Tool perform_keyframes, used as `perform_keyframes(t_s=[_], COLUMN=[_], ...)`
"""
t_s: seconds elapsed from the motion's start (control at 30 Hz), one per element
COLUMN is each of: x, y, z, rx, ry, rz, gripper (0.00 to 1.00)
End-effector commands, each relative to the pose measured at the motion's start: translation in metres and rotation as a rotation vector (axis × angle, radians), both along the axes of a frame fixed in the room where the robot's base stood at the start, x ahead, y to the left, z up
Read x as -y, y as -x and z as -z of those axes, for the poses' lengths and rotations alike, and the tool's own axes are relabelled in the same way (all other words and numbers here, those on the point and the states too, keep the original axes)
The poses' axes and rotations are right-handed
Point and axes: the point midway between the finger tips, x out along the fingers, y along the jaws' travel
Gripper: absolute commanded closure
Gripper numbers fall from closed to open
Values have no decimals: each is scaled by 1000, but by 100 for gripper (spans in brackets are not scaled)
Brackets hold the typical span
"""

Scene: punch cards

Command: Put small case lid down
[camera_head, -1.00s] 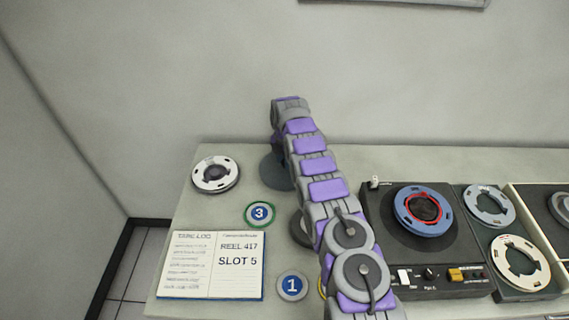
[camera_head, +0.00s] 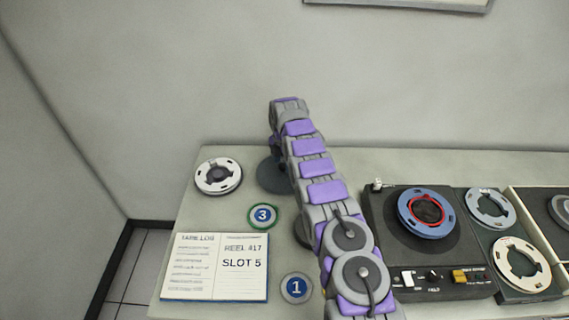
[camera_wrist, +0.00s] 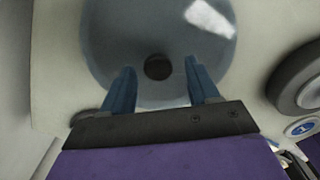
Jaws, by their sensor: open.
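The small case lid (camera_wrist: 105,45) is a round, glossy blue-grey disc with a dark round knob (camera_wrist: 157,67) at its middle. In the head view the lid (camera_head: 272,176) appears to lie on the back left of the table, partly hidden by my arm. My gripper (camera_wrist: 160,75) is open over the lid. Its two blue fingers stand apart, with the knob between their tips in the wrist picture. I see no finger touching the knob. In the head view the fingers are hidden behind my arm.
A white reel (camera_head: 218,176) lies left of the lid. Badges 3 (camera_head: 263,216) and 1 (camera_head: 296,287) and an open log book (camera_head: 215,266) lie nearer. A dark round piece (camera_wrist: 300,80) is right of the lid. A tape machine (camera_head: 430,245) stands farther right.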

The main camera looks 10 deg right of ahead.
Motion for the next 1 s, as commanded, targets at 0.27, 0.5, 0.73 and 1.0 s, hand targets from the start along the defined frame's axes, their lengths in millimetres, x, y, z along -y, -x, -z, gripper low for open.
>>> perform_keyframes(t_s=[0.27, 0.5, 0.73, 1.0], x=[3, 1, 0, 2], y=[-2, -1, -2, 0], z=[-60, -99, -108, -115], rx=[2, -2, -2, -2], ry=[-4, -1, -1, -1], rz=[0, 1, -1, 23], gripper=[40, 40, 40, 40])
